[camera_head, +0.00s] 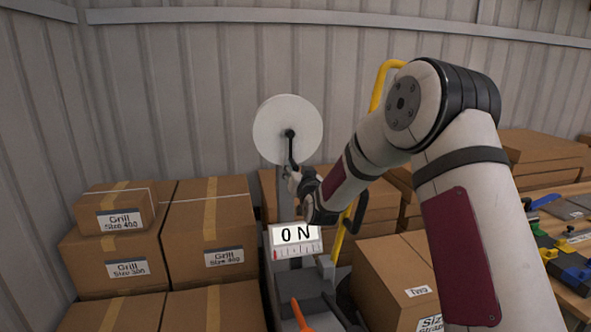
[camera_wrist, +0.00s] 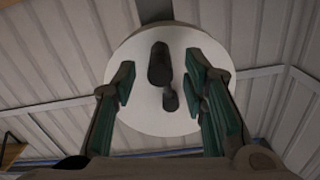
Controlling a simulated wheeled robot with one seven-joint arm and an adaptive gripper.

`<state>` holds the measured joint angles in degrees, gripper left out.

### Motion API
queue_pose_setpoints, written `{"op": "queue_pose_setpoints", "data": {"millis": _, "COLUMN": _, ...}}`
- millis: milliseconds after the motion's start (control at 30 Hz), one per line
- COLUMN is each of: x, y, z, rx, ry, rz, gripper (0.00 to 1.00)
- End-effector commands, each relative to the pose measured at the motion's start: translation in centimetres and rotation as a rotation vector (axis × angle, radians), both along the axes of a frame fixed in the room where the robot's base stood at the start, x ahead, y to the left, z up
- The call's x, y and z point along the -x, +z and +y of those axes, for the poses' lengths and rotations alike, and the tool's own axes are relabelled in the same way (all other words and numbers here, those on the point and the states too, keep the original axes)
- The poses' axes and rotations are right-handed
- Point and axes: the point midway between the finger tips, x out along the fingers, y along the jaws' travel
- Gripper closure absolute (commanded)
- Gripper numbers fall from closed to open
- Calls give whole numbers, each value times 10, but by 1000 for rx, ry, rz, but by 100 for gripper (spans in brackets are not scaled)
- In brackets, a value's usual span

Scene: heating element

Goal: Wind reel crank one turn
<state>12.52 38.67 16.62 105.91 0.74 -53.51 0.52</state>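A white round reel disc (camera_head: 274,130) stands upright on a post in front of the metal wall. Its black crank (camera_head: 291,150) runs from the hub down toward my gripper (camera_head: 294,178). In the wrist view the reel (camera_wrist: 140,118) fills the middle, with the dark crank handle (camera_wrist: 160,64) in front of it. My gripper (camera_wrist: 163,88) is open there, its green-padded fingers standing to either side of the handle with gaps visible. Contact with the handle cannot be seen. A display (camera_head: 296,236) below the reel reads 0 N.
Stacked cardboard boxes (camera_head: 206,237) stand at the left, and another box (camera_head: 396,279) stands right of the post. A yellow rail (camera_head: 383,82) rises behind my arm. A workbench with tools (camera_head: 570,268) is at the right. An orange object (camera_head: 300,315) is low in front.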

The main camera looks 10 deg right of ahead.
Motion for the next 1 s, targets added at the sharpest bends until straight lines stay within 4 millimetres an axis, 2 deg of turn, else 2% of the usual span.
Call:
{"op": "queue_pose_setpoints", "data": {"millis": 200, "x": -12, "y": 0, "z": 0, "rx": 0, "ry": 0, "rz": 0, "gripper": 60}}
{"op": "queue_pose_setpoints", "data": {"millis": 467, "x": -13, "y": 0, "z": 0, "rx": 0, "ry": 0, "rz": 0, "gripper": 60}}
{"op": "queue_pose_setpoints", "data": {"millis": 633, "x": -13, "y": 0, "z": 0, "rx": 0, "ry": 0, "rz": 0, "gripper": 99}}
{"op": "queue_pose_setpoints", "data": {"millis": 1000, "x": -13, "y": 0, "z": -1, "rx": 19, "ry": 1, "rz": -1, "gripper": 100}}
